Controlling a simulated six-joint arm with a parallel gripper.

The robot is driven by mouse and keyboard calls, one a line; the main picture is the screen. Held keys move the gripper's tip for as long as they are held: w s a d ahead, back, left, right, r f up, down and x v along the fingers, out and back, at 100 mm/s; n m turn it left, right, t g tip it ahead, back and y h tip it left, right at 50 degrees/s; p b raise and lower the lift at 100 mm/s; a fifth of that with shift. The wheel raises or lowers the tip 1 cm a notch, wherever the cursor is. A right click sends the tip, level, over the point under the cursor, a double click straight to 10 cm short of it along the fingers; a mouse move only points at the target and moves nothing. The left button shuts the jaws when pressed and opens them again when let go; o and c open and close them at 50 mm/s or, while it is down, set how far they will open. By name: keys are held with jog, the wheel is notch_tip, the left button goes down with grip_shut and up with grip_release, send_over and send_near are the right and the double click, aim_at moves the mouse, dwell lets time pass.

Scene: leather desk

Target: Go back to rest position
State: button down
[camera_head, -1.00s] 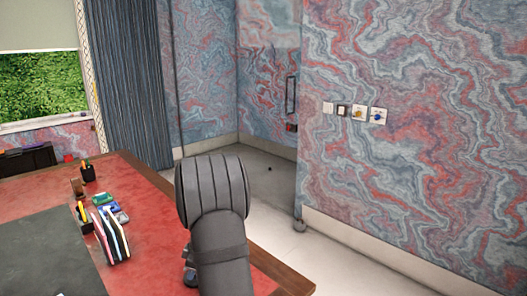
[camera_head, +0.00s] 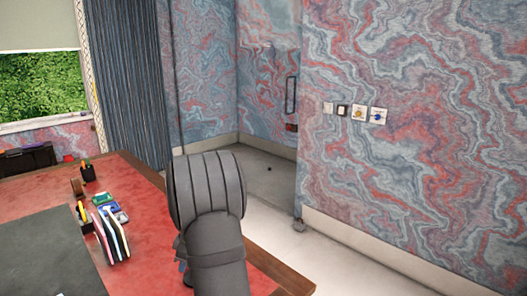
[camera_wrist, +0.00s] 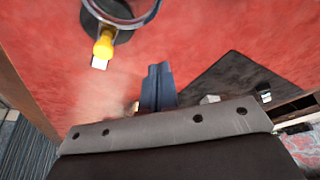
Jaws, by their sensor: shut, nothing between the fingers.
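My gripper (camera_wrist: 158,85) shows in the wrist view as two dark blue-grey fingers pressed together, with nothing between them. It is above the red leather desk top (camera_wrist: 210,40).
In the head view, a file holder (camera_head: 110,235) and a pen cup (camera_head: 87,172) stand left of my arm.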

notch_tip(320, 180, down, 4)
jog(key=d+r, duration=0.1)
jog(key=d, duration=0.2)
jog(key=w+a+m+t+h, duration=0.2)
jog(key=w+a+m+t, duration=0.1)
jog(key=a+m, duration=0.6)
jog(key=shift+w+f+m, duration=0.15)
jog(key=shift+f+m, duration=0.1)
jog(key=shift+m, duration=1.05)
dwell(1.0)
jog(key=shift+s+d+n+g+y, duration=0.25)
jog(key=shift+s+d+n, duration=0.35)
jog(key=shift+n, duration=0.35)
jog(key=shift+s+d+n+g+y, duration=0.2)
jog(key=shift+s+d+n, duration=0.2)
jog(key=shift+d+n, duration=0.45)
jog(key=shift+s+d+n+g+y, duration=0.2)
jog(key=shift+s+d+n, duration=0.3)
jog(key=shift+n, duration=0.6)
